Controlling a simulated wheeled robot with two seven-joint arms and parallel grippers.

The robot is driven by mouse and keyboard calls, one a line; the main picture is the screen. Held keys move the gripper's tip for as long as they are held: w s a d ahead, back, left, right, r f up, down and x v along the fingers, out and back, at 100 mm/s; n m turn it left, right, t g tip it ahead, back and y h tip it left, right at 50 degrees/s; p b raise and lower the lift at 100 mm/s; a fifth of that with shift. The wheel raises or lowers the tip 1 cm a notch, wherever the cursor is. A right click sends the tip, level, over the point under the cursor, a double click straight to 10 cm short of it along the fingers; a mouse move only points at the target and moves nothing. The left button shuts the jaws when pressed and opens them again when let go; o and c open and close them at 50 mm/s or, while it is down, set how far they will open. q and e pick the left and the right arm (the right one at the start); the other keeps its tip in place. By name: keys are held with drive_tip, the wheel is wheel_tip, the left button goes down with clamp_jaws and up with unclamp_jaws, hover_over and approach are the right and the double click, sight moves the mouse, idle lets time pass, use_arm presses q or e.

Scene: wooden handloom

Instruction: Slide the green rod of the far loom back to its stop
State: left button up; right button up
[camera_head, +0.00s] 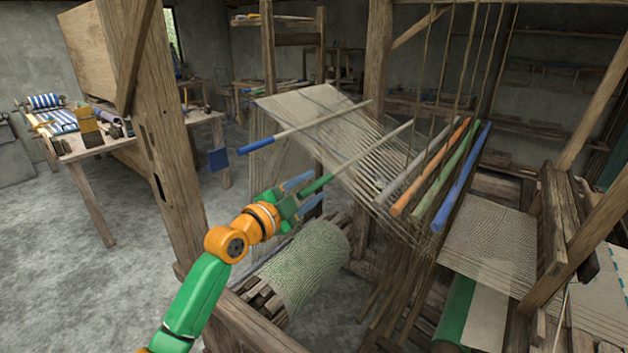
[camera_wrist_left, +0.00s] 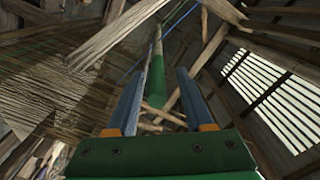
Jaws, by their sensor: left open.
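The green rod (camera_head: 316,186) has a green handle and a pale shaft that runs up and right toward the warp threads of the loom. My left gripper (camera_head: 305,194) is open at the handle, with one blue finger on each side of it in the head view. In the left wrist view, the green handle (camera_wrist_left: 157,84) shows between the fingers of the left gripper (camera_wrist_left: 158,95), with gaps on both sides. I cannot tell whether the handle lies fully between the jaws in depth. The stop cannot be made out. My right gripper is not in view.
A blue-handled rod (camera_head: 262,144) lies just behind. Grey, orange, green and blue bars (camera_head: 445,170) hang at the right. A cloth roll (camera_head: 305,262) is below my gripper. A thick wooden post (camera_head: 165,150) stands left of my arm. The floor (camera_head: 60,250) at left is clear.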

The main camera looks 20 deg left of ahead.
use_arm(q)
drive_tip(key=shift+w+d+f, duration=0.15)
drive_tip(key=shift+w+d, duration=0.05)
drive_tip(key=shift+w, duration=0.3)
drive_tip(key=shift+w+d+f, duration=0.15)
drive_tip(key=shift+w, duration=0.3)
drive_tip(key=shift+s+a+r, duration=0.1)
drive_tip(key=shift+s+r, duration=0.05)
drive_tip(key=shift+s, duration=0.1)
drive_tip(key=shift+c, duration=0.7)
clamp_jaws()
